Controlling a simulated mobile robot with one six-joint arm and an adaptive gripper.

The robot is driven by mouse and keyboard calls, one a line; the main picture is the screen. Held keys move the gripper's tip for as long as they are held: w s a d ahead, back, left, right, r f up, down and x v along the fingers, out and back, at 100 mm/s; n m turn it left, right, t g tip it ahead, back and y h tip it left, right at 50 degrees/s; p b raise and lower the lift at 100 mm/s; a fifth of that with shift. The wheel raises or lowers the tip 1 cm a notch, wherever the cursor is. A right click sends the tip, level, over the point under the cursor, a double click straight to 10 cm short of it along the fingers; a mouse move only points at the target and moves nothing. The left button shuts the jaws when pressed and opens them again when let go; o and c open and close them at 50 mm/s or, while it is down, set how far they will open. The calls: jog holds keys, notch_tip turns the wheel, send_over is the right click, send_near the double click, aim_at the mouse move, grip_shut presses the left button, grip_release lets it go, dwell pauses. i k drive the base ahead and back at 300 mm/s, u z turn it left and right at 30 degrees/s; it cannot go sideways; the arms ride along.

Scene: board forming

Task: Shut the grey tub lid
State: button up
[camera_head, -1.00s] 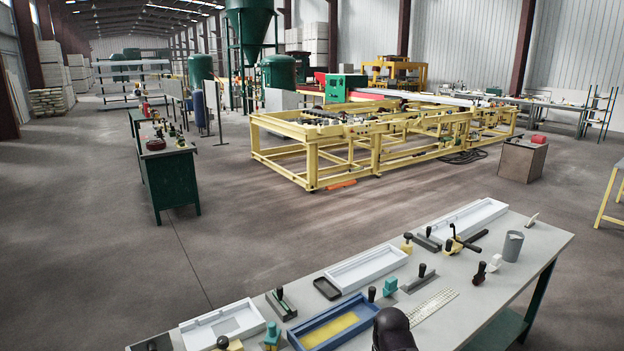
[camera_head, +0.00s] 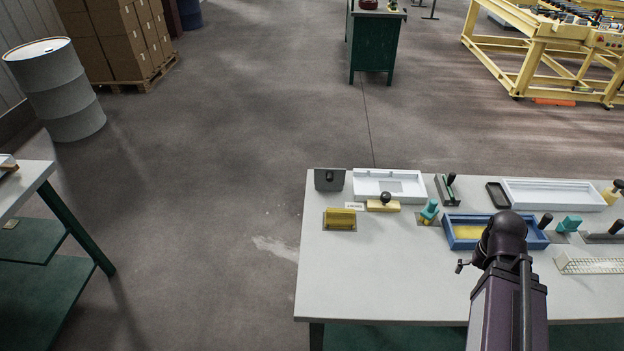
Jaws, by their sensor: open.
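A dark grey square piece (camera_head: 329,179) with a small black knob or handle stands at the back left corner of the near table. It looks like the grey tub's lid, but whether it is raised or shut is too small to tell. The tub's body cannot be made out clearly. My arm rises at the lower right over the table's front, well to the right of the grey piece. My gripper cannot be made out; the arm hides that area. A small dark part left of the arm is unclear.
The table (camera_head: 390,285) holds a yellow block (camera_head: 340,219), white trays (camera_head: 390,183), a blue tray (camera_head: 467,243) with yellow inside and several small tools. Its front left is clear. Another table (camera_head: 30,178) stands left across open floor. A grey drum (camera_head: 60,95) stands farther back.

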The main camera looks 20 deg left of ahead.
aim_at(322, 176)
jog(key=u, duration=1.05)
